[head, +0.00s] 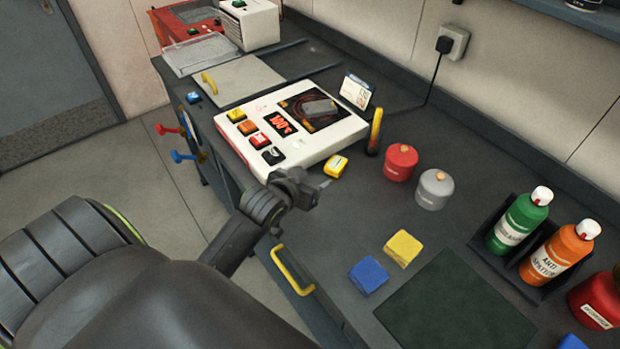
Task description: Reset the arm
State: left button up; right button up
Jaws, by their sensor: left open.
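My left arm comes in from the lower left of the head view. Its gripper (312,187) is open, with nothing seen between its fingers. It is over the front edge of the dark bench, just in front of the white control panel (318,162). A small yellow block (336,166) lies close beyond the fingertips. My right gripper is not in view.
A red pot (401,161) and a grey pot (434,188) stand right of the panel. Yellow (403,248) and blue (368,275) blocks lie near a dark green mat (455,305). Green (518,222) and orange (560,252) bottles stand in a rack. A yellow handle (292,270) juts from the bench front.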

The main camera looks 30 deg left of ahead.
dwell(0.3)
pick_arm(q)
jog(key=s+f+g+y, duration=0.1)
jog(key=s+f+g, duration=0.25)
jog(key=s, duration=0.95)
jog(key=s+f+g, duration=0.3)
jog(key=s+g, duration=0.2)
jog(key=s, duration=0.9)
notch_tip(320, 180, down, 26)
jog(key=a+g+b, duration=0.1)
jog(key=s+d+f+g+b, duration=0.1)
jog(key=s+f, duration=1.3)
jog(key=f, duration=0.2)
jog(key=shift+s+h, duration=0.15)
jog(key=shift+h, duration=0.15)
jog(key=shift+g, duration=0.25)
